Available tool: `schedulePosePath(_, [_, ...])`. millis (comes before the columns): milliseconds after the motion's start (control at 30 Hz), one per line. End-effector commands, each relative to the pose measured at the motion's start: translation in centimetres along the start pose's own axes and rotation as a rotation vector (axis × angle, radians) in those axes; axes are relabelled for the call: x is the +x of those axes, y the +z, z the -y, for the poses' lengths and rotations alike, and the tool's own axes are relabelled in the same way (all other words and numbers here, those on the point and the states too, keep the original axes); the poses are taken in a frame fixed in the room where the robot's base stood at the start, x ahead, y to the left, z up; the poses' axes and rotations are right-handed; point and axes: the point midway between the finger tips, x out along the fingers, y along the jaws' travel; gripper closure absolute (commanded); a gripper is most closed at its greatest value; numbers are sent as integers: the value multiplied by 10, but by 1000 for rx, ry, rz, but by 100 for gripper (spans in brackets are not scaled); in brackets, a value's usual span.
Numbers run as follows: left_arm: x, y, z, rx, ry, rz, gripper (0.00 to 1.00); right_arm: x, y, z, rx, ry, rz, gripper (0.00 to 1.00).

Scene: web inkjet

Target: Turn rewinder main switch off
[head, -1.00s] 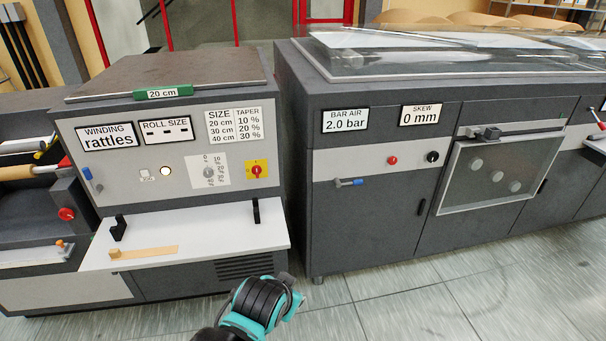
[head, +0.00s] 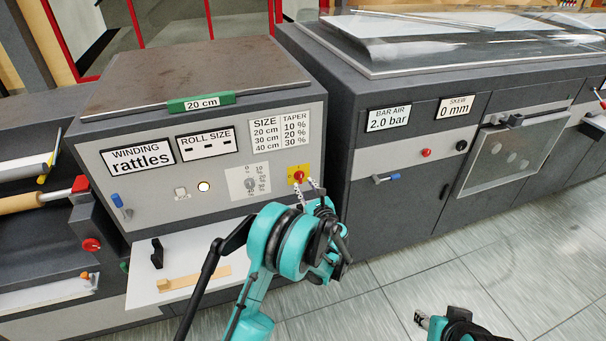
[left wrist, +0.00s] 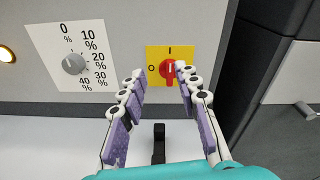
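The rewinder main switch (head: 299,174) is a red rotary knob on a yellow plate at the right of the grey front panel. In the left wrist view the red knob (left wrist: 167,71) has its grip upright, in line with the "I" above; an "O" is at its left. My left gripper (head: 305,189) is just in front of the switch. In the left wrist view its two fingers (left wrist: 161,73) are spread open, with the knob between and beyond the tips, nearer the right finger. Contact cannot be told. My right gripper (head: 421,319) is low at the right, its opening unclear.
A grey percent dial (left wrist: 73,63) is left of the switch. A lit round lamp (head: 204,187) and a blue-handled lever (head: 120,205) are farther left. A white shelf (head: 215,263) juts out below the panel. A second machine (head: 400,205) stands at the right.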

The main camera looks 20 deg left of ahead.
Motion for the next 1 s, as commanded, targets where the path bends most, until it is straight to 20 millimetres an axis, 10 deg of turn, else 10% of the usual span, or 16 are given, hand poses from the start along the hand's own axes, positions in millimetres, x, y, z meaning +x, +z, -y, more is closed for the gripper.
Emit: schedulePosePath(1000, [79, -18, 16, 204, -32, 87, 68, 7, 5, 0, 0, 0, 0, 60])
